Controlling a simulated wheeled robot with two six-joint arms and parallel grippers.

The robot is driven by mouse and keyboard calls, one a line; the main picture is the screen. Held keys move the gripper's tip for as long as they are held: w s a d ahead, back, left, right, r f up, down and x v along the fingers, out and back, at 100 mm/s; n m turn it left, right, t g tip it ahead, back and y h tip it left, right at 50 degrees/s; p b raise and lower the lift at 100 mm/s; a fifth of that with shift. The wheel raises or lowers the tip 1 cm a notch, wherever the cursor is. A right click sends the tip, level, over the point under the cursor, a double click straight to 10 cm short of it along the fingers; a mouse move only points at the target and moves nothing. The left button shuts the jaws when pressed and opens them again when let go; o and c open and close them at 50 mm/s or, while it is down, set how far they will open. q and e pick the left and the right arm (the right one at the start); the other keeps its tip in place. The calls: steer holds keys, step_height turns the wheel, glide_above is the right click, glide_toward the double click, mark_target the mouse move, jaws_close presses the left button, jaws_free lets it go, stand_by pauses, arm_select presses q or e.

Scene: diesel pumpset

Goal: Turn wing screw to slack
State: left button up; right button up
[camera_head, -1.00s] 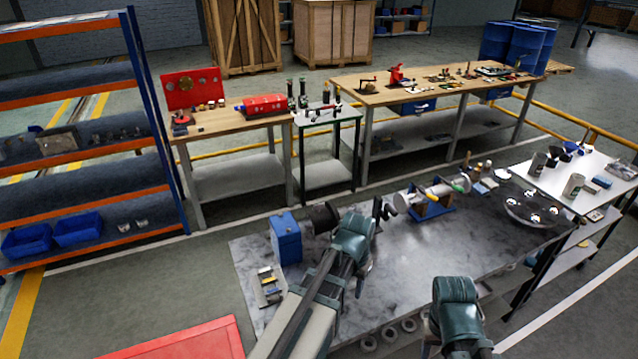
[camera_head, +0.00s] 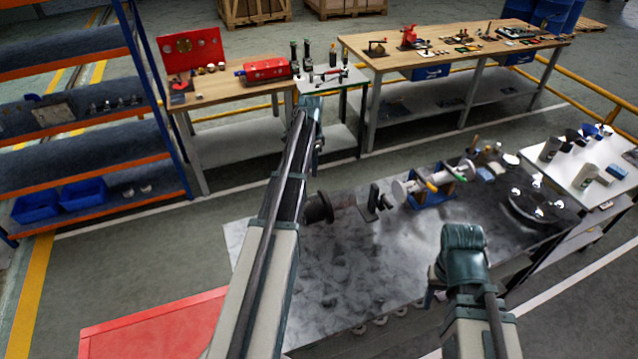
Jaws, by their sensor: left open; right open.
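I cannot make out a wing screw; anything that small is unclear at this distance. Two candidate machines show: a red machine (camera_head: 264,70) on the left wooden bench, and a white cylinder in a blue frame (camera_head: 432,188) on the dark-topped table. My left arm (camera_head: 270,230) reaches up from the bottom; its teal joint (camera_head: 309,110) overlaps the edge of the small side table. My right arm's teal joint (camera_head: 463,246) is over the near edge of the dark-topped table. No fingers of either gripper are visible; they seem hidden behind my arms. I see nothing held.
The dark-topped table (camera_head: 350,285) carries a black round part (camera_head: 318,207), a black stand (camera_head: 375,204) and a round tray (camera_head: 540,209). A small side table (camera_head: 350,74) adjoins the left bench. A blue shelf rack (camera_head: 70,95) stands left. A yellow rail runs behind.

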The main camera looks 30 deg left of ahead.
arm_select(q)
steer(key=b, duration=1.4)
glide_toward(311, 199)
steer(key=f, duration=0.7)
steer(key=shift+w+a+f, duration=0.1)
steer(key=shift+w+f, duration=0.2)
steer(key=shift+f, duration=0.1)
steer(key=shift+r, duration=0.1)
jaws_close()
